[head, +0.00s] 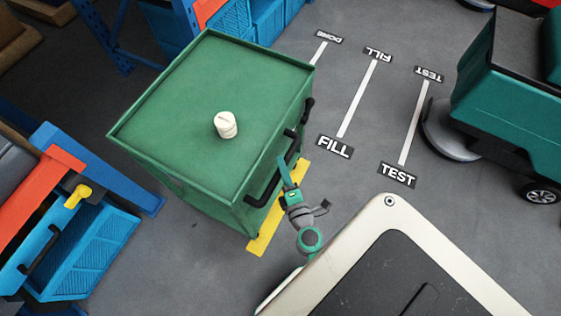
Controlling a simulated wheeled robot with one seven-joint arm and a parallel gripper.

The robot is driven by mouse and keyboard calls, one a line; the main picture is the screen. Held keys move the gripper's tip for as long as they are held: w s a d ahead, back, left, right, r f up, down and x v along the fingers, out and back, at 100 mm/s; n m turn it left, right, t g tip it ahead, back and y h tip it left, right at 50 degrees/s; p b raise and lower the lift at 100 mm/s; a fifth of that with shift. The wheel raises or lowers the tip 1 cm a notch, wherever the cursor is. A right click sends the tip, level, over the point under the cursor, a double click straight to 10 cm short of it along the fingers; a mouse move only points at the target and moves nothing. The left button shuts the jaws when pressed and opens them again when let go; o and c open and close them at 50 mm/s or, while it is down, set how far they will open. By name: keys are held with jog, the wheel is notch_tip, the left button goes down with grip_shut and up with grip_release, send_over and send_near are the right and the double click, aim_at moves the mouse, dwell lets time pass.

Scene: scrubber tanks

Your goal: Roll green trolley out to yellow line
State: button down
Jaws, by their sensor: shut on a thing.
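The green trolley (190,105) stands left of centre in the head view, with a small white round cap or jar on its top. A dark handle (268,182) runs along its right side. My gripper (284,168) is at this handle and shut on it. The fingertips are partly hidden against the handle. The yellow line (277,209) lies on the floor along the trolley's near right side. The trolley's lower edge overlaps part of it in the picture, so I cannot tell exactly how the wheels stand to it.
White floor lines marked FILL (357,98) and TEST (413,122) lie to the right. A teal scrubber machine (515,95) stands at the right. Blue and orange racking (95,165) with blue crates (85,255) is at the left. Grey floor between trolley and scrubber is clear.

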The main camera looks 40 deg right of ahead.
jog(key=shift+s+d, duration=0.15)
jog(key=shift+s, duration=0.1)
jog(key=c, duration=1.6)
grip_release()
jog(key=shift+o, duration=0.2)
jog(key=v, duration=1)
jog(key=shift+s+a, duration=0.25)
jog(key=shift+s, duration=0.1)
jog(key=shift+w+r, duration=0.1)
